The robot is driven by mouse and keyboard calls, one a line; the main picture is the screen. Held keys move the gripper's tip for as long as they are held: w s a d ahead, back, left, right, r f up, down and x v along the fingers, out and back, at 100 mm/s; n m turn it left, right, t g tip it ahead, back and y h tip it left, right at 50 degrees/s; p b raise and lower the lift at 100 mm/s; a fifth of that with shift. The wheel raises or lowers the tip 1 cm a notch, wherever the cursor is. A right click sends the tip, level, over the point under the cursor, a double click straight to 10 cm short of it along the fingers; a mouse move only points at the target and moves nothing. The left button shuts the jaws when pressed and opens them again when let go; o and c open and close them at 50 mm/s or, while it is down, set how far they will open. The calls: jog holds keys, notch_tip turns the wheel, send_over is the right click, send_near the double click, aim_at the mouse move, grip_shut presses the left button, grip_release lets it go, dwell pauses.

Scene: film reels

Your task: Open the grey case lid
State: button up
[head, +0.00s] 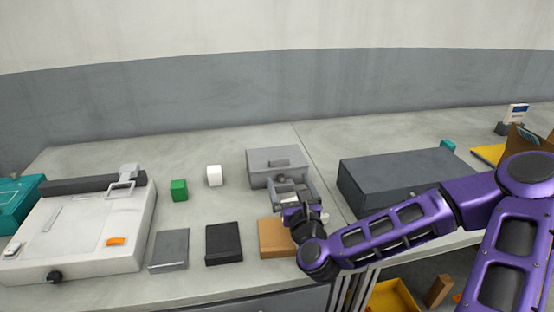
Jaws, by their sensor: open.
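The grey case (260,163) stands near the middle of the table, towards the back. Its lid looks shut, with a small raised block on top. My gripper (290,183) is at the front side of the case, low over the table, with its jaws open. It hides part of the case's front. I cannot tell whether the fingers touch the case.
A green block (179,190) and a white block (214,175) stand left of the case. Grey (169,251), black (223,243) and tan (273,238) flat boxes lie in front. A white machine (85,225) is at left. A dark grey box (385,178) stands right.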

aim_at(277, 153)
jog(key=w+a, duration=0.1)
jog(key=w, duration=0.3)
jog(key=w+a, duration=0.1)
jog(key=w, duration=0.4)
jog(key=w+a, duration=0.1)
jog(key=w, duration=0.4)
jog(key=shift+w, duration=0.1)
grip_shut()
